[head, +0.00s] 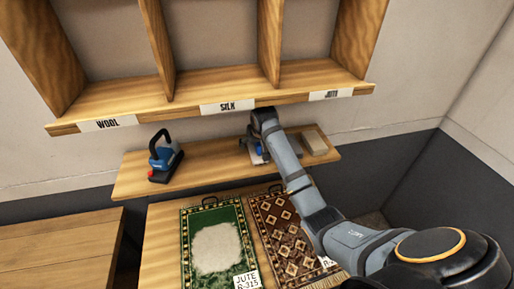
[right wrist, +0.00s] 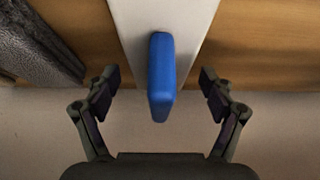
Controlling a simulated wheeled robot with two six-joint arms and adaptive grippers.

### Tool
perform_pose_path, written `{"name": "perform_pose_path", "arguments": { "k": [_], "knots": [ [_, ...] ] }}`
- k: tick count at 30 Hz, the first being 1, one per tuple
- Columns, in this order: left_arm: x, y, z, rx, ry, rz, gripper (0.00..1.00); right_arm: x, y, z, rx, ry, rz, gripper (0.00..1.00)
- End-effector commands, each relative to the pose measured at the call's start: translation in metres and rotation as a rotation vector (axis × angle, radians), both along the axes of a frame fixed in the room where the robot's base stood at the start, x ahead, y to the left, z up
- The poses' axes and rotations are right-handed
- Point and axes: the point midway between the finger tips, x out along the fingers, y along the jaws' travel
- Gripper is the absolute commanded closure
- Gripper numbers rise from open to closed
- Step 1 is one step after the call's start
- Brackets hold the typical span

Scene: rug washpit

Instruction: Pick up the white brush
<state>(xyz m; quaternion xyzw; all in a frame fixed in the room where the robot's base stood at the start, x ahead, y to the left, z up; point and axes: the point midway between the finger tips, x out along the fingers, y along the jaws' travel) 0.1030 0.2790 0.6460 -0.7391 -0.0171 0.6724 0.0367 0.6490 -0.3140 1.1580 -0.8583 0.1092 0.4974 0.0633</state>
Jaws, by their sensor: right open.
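The white brush has a pale white body with a blue grip. In the head view the white brush (head: 256,158) lies on the narrow wooden shelf, mostly hidden behind my right gripper (head: 262,146). In the right wrist view the white body of the brush (right wrist: 198,25) fills the top middle, and its blue grip (right wrist: 162,75) stands between the fingers. My right gripper (right wrist: 159,80) is open, one finger on each side of the blue grip, with visible gaps to both. My left gripper is not in view.
A blue and black tool (head: 164,157) stands at the left of the narrow shelf (head: 215,160). A tan block (head: 315,143) and a grey object (head: 293,145) lie right of my gripper. Labelled compartments (head: 228,105) overhang the shelf. A green rug (head: 231,215) and a brown rug (head: 265,212) lie below.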

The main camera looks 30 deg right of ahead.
Motion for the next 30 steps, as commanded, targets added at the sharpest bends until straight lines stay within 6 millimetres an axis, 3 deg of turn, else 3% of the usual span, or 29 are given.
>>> {"name": "perform_pose_path", "arguments": {
  "k": [2, 15, 23, 29, 30],
  "knots": [
    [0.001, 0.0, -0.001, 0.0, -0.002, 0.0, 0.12, 0.0, 0.0, -0.001, 0.0, 0.0, 0.0, 0.18],
    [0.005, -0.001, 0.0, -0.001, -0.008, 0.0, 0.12, 0.0, 0.0, 0.0, 0.0, 0.0, -0.001, 0.78],
    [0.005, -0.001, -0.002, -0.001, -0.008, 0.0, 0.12, 0.0, 0.0, 0.0, 0.0, -0.001, -0.001, 0.8],
    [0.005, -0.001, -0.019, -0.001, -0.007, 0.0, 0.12, 0.0, 0.0, 0.013, -0.001, -0.006, -0.001, 0.8],
    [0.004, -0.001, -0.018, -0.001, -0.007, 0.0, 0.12, -0.007, 0.001, 0.012, 0.0, -0.001, 0.0, 0.8]
  ]
}}
